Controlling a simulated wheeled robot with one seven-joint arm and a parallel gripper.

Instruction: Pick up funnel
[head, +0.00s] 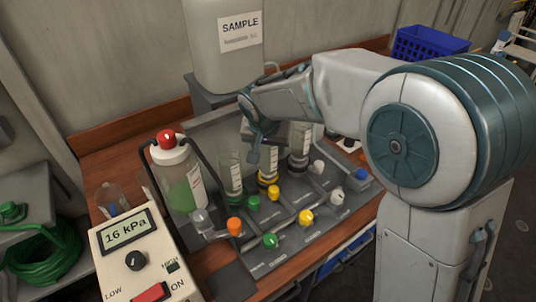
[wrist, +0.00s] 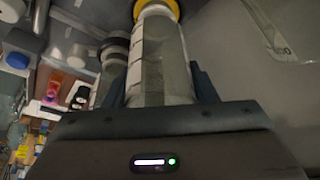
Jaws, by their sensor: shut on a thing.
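A clear, cylindrical funnel (wrist: 160,55) with pale graduation panels and a yellow ring at its far end stands between my fingers in the wrist view. My gripper (wrist: 160,90) is shut on it, one finger on each side. In the head view my gripper (head: 262,145) comes down over the middle of the grey manifold, and the held funnel (head: 268,170) shows its yellow ring just above the manifold. My gripper hides its upper part. I cannot tell whether its lower end is seated or clear of the manifold.
A green-tinted funnel (head: 230,175) and a grey-ringed funnel (head: 299,150) stand close on either side. Coloured knobs line the manifold (head: 325,215). A red-capped bottle (head: 176,175), a pressure meter reading 16 kPa (head: 135,255) and a SAMPLE container (head: 225,60) surround it.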

